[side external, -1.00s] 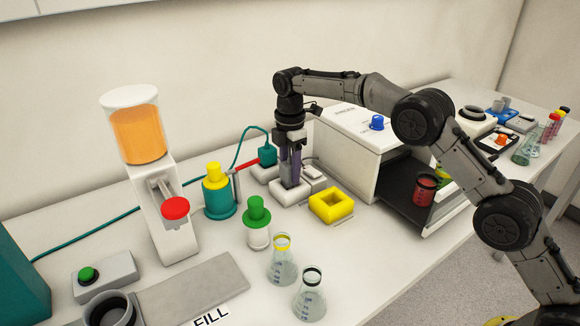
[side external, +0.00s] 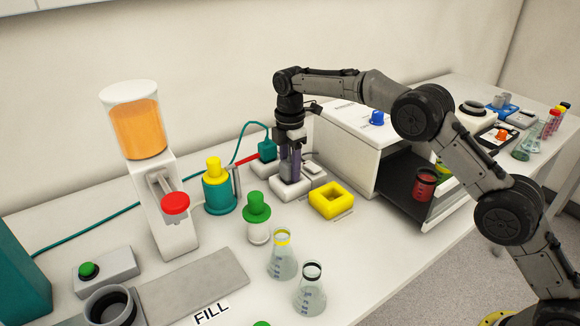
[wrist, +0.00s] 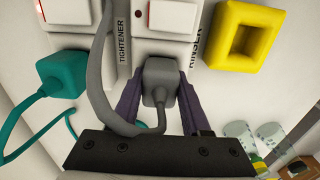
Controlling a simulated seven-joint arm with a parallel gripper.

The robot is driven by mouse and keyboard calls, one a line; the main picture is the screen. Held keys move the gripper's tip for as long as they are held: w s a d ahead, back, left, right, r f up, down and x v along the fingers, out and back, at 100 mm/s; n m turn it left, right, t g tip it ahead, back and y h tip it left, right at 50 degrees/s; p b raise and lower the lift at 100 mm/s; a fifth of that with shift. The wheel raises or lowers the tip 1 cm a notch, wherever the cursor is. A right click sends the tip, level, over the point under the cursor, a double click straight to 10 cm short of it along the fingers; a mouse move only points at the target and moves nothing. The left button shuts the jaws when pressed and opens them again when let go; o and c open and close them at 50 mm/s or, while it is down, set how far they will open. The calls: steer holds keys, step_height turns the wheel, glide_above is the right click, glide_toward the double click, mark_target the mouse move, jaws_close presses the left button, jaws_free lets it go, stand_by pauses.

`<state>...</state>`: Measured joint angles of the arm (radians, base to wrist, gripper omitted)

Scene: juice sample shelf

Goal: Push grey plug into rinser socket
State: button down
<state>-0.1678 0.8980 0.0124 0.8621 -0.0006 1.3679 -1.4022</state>
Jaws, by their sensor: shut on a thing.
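The grey plug (wrist: 160,78) sits between the purple fingers of my gripper (wrist: 159,88) in the wrist view, with its thick grey cable (wrist: 103,75) looping off to the left. My gripper is shut on it. The plug is over the white rinser socket block (wrist: 172,22), beside the RINSER label. The plug body and fingers hide the socket holes, so I cannot tell how deep the plug sits. In the side view my gripper (side external: 290,172) points straight down, its tips low at the white socket block (side external: 288,193); the plug is mostly hidden there.
A teal plug (side external: 267,150) stands at the neighbouring tightener socket, left of my gripper. A yellow square holder (side external: 331,201) is close on the right. A white machine (side external: 350,145) with an open front stands behind it. Bottles and flasks (side external: 282,256) stand nearer the camera.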

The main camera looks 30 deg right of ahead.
steer(key=shift+f, duration=0.5)
